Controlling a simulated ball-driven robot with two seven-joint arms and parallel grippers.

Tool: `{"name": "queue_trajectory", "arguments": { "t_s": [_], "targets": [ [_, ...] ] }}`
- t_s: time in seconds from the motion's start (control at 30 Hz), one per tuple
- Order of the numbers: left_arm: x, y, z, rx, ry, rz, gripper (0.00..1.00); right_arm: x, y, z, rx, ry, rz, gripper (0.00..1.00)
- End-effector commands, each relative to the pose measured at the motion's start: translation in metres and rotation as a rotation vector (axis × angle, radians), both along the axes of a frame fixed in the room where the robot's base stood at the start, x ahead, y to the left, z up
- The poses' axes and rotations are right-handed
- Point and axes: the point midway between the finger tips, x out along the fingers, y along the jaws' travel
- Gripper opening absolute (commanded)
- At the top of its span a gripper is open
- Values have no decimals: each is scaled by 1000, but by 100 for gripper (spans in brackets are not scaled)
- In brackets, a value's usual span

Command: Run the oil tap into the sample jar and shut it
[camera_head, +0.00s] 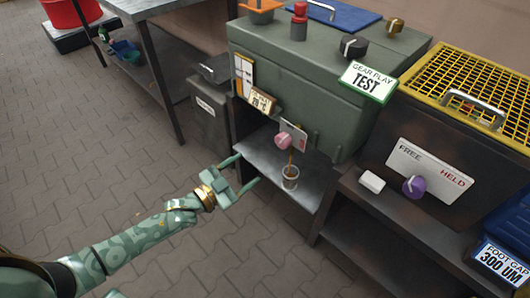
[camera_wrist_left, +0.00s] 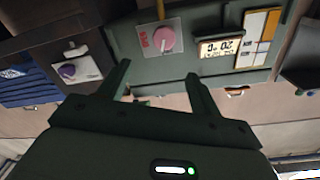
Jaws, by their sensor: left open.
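The oil tap's pink knob (camera_head: 283,141) sits on a small plate on the front of the green gear case. A thin brown stream (camera_head: 291,158) runs from below the tap into the sample jar (camera_head: 289,178), a small clear cup with brown contents on the grey shelf. The fill level is hard to read. My left gripper (camera_head: 248,169) is open and empty, left of the jar and short of the knob. In the left wrist view, which looks inverted, the pink knob (camera_wrist_left: 163,38) appears beyond the open fingers (camera_wrist_left: 158,69). My right gripper is not in view.
A temperature display (camera_head: 261,101) is left of the tap. To the right are a FREE/HELD plate (camera_head: 430,170) with a purple knob (camera_head: 414,186) and a yellow grille (camera_head: 465,85). Paved floor at left is clear.

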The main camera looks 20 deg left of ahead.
Motion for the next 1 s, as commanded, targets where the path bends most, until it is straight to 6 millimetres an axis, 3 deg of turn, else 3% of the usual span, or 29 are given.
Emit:
{"name": "queue_trajectory", "arguments": {
  "t_s": [0.2, 0.37, 0.73, 1.0],
  "targets": [
    [-1, 1, -1, -269, 111, 35, 64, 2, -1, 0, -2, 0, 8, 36],
    [15, -3, -3, -301, 120, 47, 64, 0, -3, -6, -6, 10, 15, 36],
    [102, -35, -9, -299, 123, 46, 64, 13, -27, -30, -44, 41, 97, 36],
    [141, -49, -5, -297, 122, 46, 64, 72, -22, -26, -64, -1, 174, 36]
  ]
}}
